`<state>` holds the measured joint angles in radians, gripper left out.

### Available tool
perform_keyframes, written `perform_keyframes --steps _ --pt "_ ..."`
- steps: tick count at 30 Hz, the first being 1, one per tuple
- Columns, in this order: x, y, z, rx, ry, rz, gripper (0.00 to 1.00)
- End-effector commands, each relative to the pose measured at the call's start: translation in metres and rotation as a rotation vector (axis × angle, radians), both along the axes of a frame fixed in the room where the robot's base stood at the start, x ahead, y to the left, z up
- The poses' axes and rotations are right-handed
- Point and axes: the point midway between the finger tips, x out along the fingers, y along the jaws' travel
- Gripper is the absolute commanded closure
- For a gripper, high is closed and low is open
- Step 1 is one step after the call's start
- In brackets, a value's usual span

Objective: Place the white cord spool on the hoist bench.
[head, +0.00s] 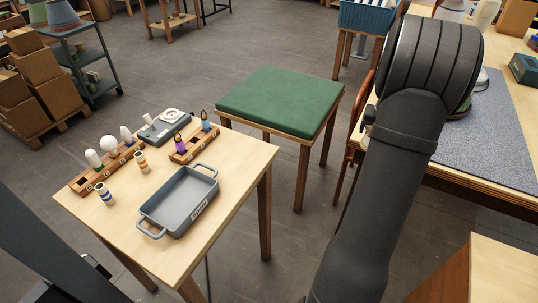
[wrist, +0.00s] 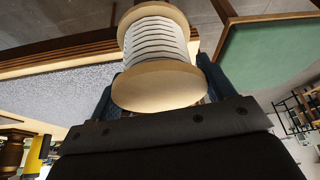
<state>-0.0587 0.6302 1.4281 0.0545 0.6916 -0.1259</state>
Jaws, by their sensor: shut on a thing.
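The white cord spool (wrist: 155,40) has pale wooden flanges and white cord wound between them. My gripper (wrist: 160,72) is shut on it, with dark blue fingers on both sides, and the round end flange faces the wrist camera. In the head view my arm's dark links hide the gripper and the spool. No bench is marked as the hoist bench, so I cannot tell which it is. A green-topped bench (head: 280,103) stands in the middle, bare on top; it also shows in the wrist view (wrist: 270,50).
A wooden table (head: 233,170) at the left holds a grey tray (head: 180,203), racks with bulbs and small spools. A bench with a grey mat (head: 490,130) stands at the right, partly behind my arm. A blue bin (head: 365,17) stands behind. Floor shows between the tables.

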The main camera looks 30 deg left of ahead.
Motion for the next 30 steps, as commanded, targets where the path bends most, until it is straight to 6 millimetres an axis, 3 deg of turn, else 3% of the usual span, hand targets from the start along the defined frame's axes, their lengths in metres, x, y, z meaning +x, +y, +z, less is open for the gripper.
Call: perform_keyframes --steps 1,6,12,18,24,30 --pt "-0.006 0.03 0.005 0.0 -0.001 0.047 0.55" --pt "-0.031 0.111 0.019 0.0 -0.002 0.181 0.55" --pt "-0.074 0.201 0.034 0.0 -0.002 0.339 0.55" --pt "-0.128 0.276 0.048 0.0 -0.002 0.49 0.55" --pt "-0.171 0.323 0.057 -0.001 -0.001 0.594 0.55" --pt "-0.189 0.342 0.058 -0.002 0.0 0.635 0.55"
